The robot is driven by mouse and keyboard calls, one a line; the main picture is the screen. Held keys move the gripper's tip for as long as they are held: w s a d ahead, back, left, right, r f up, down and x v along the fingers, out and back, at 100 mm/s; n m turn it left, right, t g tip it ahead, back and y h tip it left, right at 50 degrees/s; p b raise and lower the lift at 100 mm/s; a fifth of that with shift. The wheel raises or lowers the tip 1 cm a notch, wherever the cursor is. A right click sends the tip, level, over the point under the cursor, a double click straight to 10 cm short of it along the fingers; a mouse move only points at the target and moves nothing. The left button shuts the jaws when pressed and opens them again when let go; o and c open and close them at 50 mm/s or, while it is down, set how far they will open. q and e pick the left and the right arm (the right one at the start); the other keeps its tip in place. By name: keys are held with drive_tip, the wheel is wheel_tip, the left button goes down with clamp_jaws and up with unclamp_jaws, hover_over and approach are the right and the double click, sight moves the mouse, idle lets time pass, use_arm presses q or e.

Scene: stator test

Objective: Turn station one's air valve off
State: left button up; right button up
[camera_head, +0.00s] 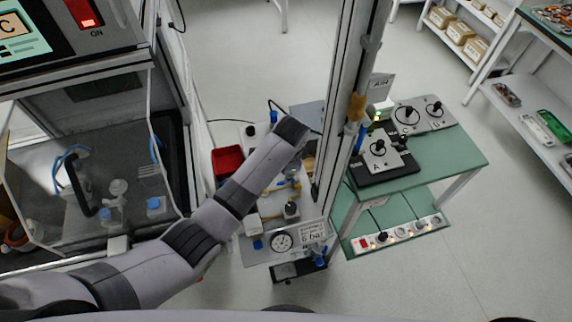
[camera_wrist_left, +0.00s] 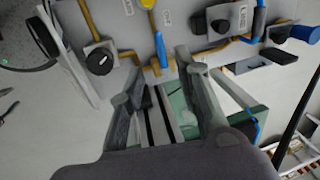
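My left arm reaches in from the left over the pneumatic panel (camera_head: 262,262); in the head view the arm hides part of the panel and its gripper. The left wrist view shows my left gripper (camera_wrist_left: 159,72) open, fingers apart, nothing held between them. The panel (camera_wrist_left: 185,12) fills the top of that view, with brass pipes, a black round knob (camera_wrist_left: 100,61) to the left, a blue lever (camera_wrist_left: 160,49) just beyond the fingertips and a yellow part (camera_wrist_left: 147,4) at the top edge. I cannot tell which is station one's air valve; the labels are too small. My right gripper is not visible.
A pressure gauge (camera_head: 282,242) is at the panel's front. An upright metal post (camera_head: 343,95) stands beside the arm. A red bin (camera_head: 228,161) lies left of the arm. A green table (camera_head: 445,160) with test devices stands right; a power strip (camera_head: 398,234) is below.

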use_arm(q)
drive_tip(key=shift+s+d+r, duration=0.1)
drive_tip(key=shift+s+r, duration=0.1)
drive_tip(key=shift+r, duration=0.8)
drive_tip(key=shift+s+d+r, duration=0.1)
drive_tip(key=shift+s+r, duration=0.1)
drive_tip(key=shift+r, duration=0.75)
drive_tip(key=shift+f, duration=0.1)
